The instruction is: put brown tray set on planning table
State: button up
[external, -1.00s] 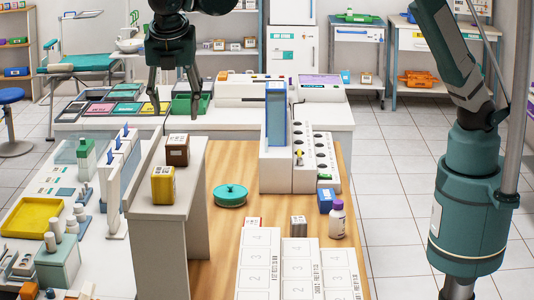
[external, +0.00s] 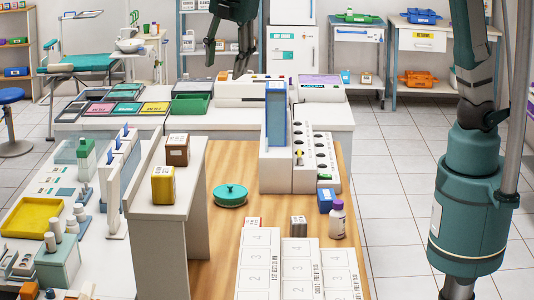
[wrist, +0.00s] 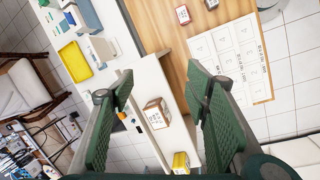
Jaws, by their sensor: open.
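The brown box with a white label (external: 176,150), which looks like the brown tray set, stands on top of a narrow white shelf unit (external: 160,212) at the left of the wooden table. A yellow box (external: 163,185) stands beside it. My gripper (external: 226,68) is open and empty, high up and farther back than the brown box in the external view. In the wrist view the brown box (wrist: 156,114) shows between the two green fingers, well apart from them. No table is readable as the planning table; the wooden table (external: 225,255) carries numbered white sheets.
A teal lidded dish (external: 230,194), a blue box (external: 326,200), a white bottle (external: 337,218) and a tall white rack (external: 290,155) stand on the wooden table. A green tray (external: 191,104) lies on the back counter. Upright white panels (external: 113,185) stand left of the shelf unit.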

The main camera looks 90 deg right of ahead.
jog(key=s+d+f+m+t+y, duration=0.2)
jog(key=s+d+m, duration=0.4)
jog(key=s+d, duration=1)
jog(key=s+d+f+m+t, duration=0.1)
jog(key=s+d+f+m, duration=0.1)
jog(key=s+f, duration=0.4)
jog(key=s+d+f+m+t, duration=0.2)
jog(key=s+f+m, duration=0.3)
jog(key=s, duration=0.7)
jog(key=shift+s+d+f, duration=0.2)
jog(key=shift+d+f, duration=0.05)
jog(key=shift+f, duration=0.3)
